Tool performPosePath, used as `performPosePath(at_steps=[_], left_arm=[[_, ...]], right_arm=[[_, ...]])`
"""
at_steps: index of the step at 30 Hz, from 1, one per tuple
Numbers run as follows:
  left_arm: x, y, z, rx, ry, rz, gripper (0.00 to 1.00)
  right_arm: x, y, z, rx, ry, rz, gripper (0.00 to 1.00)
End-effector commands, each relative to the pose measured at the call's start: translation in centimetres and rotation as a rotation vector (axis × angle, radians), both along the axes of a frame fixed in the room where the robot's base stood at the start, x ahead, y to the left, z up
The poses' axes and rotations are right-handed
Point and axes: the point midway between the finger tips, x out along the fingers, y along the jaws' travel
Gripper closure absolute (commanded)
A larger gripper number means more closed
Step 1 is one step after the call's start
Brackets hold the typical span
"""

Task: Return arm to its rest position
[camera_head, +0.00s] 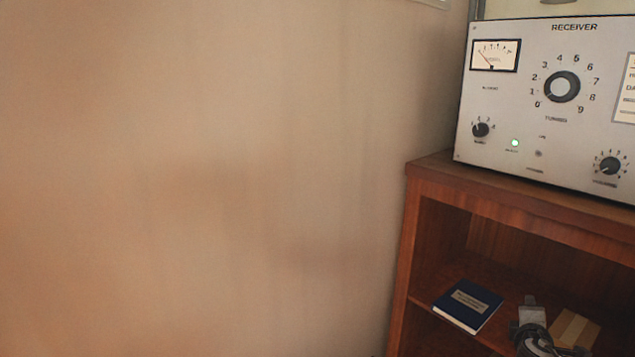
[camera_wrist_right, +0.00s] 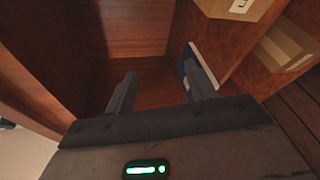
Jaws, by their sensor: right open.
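My right gripper (camera_wrist_right: 160,62) is open, with its two fingers apart and nothing between them. It points into a compartment of the wooden cabinet (camera_wrist_right: 145,38). A blue book (camera_wrist_right: 186,66) shows just beside and partly behind the right-hand finger; I cannot tell whether they touch. In the head view a grey, black and white shape at the bottom right, in front of the shelf, looks like the end of my right arm. My left gripper is not in view.
The wooden cabinet (camera_head: 412,235) stands at the right with a grey receiver (camera_head: 500,110) on top. The blue book (camera_head: 468,305) and a cardboard box (camera_head: 576,328) lie on its shelf. The wrist view shows labelled boxes (camera_wrist_right: 287,45) at the upper right. A bare wall fills the left.

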Motion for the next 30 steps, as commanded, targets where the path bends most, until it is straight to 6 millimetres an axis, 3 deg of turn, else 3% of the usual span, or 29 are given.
performPosePath(at_steps=[9, 22, 30], left_arm=[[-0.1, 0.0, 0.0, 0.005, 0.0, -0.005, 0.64], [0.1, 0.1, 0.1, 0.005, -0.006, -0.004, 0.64], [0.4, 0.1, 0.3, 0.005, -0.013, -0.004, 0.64]], right_arm=[[-0.8, 1.5, -3.8, 0.643, -0.17, -0.209, 0.45], [-1.2, 5.6, -6.9, 1.354, -0.317, -0.483, 0.45], [-6.1, 13.1, -10.2, 1.389, -0.23, -0.36, 0.45]])
